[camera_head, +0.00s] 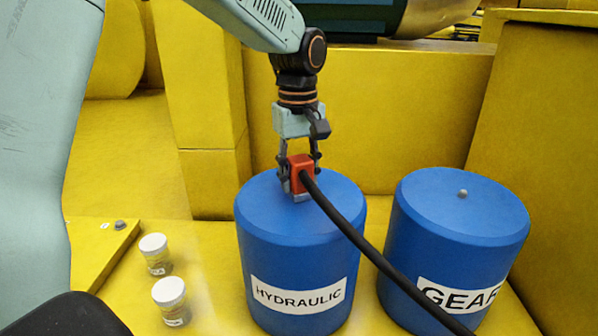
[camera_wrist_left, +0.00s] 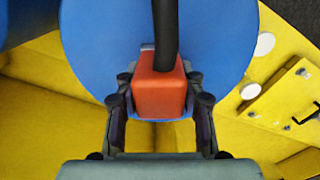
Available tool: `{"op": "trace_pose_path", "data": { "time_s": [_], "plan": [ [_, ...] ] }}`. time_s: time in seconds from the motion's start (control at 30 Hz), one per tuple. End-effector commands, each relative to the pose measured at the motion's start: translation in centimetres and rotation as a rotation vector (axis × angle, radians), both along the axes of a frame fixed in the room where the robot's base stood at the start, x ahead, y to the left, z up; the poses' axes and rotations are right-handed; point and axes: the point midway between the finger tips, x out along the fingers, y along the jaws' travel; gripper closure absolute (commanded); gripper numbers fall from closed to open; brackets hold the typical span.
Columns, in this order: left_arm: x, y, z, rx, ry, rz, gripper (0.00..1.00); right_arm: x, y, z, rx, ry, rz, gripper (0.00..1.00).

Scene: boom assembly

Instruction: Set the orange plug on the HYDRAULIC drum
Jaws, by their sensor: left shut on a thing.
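The orange plug (camera_head: 301,173) is a small block with a thick black hose (camera_head: 352,233) running from it down to the right. My left gripper (camera_head: 300,180) is shut on the plug from above, at the top of the blue HYDRAULIC drum (camera_head: 297,262). In the left wrist view the plug (camera_wrist_left: 160,85) sits between the two fingers (camera_wrist_left: 160,100), over the drum's blue lid (camera_wrist_left: 215,50). I cannot tell whether the plug touches the lid. The plug's underside is hidden. My right gripper is not in view.
Two white-lidded jars (camera_head: 155,254) (camera_head: 171,301) stand to the left on the yellow deck. Yellow walls rise behind.

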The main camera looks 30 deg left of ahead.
Motion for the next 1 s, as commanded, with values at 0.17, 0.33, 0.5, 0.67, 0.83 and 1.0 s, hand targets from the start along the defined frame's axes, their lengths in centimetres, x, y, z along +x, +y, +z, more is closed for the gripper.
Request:
{"op": "trace_pose_path", "data": {
  "time_s": [0.17, 0.33, 0.5, 0.67, 0.83, 1.0],
  "plan": [
    [0.01, 0.01, -0.17, -0.001, -0.001, 0.0, 1.0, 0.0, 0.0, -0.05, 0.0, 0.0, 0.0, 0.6],
    [-0.04, 0.0, -0.23, 0.0, 0.001, 0.0, 0.59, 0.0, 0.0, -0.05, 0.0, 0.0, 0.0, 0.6],
    [-0.03, -0.01, -0.23, 0.0, 0.001, 0.0, 0.45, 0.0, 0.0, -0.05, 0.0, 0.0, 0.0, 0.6],
    [-0.02, 0.0, -0.19, 0.0, 0.0, 0.0, 0.35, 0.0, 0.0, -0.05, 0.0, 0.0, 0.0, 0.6],
    [-0.01, 0.0, -0.17, 0.0, 0.0, 0.0, 0.35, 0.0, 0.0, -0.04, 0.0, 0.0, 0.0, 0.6],
    [0.01, 0.01, 0.32, 0.0, 0.0, 0.0, 0.35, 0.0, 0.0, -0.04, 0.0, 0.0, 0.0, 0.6]
  ]
}}
